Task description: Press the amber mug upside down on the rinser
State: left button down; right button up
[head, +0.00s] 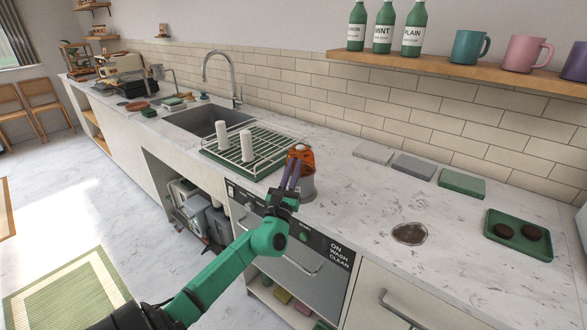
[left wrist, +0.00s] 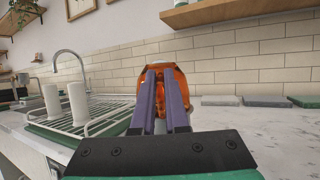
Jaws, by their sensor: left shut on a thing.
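The amber mug (head: 305,157) is at the counter's front edge, just right of the dish rack. Its see-through orange body also shows in the left wrist view (left wrist: 185,80), behind the fingers. It looks upside down, over a short grey round base (head: 307,187) that appears to be the rinser. Whether the mug presses on it I cannot tell; the fingers and arm hide part of the contact. My left gripper (head: 291,172) is shut on the mug from the front, its purple fingers (left wrist: 164,85) close together. My right gripper is not in view.
A white wire rack (head: 268,138) with two white upright cylinders stands left of the mug. The sink (head: 195,118) lies beyond it. Counter between mug and hole is clear.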

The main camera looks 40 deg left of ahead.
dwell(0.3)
pick_arm(q)
notch_tip(320, 180, up, 7)
jog(key=p, duration=0.4)
jog(key=shift+p, duration=0.35)
dwell(0.5)
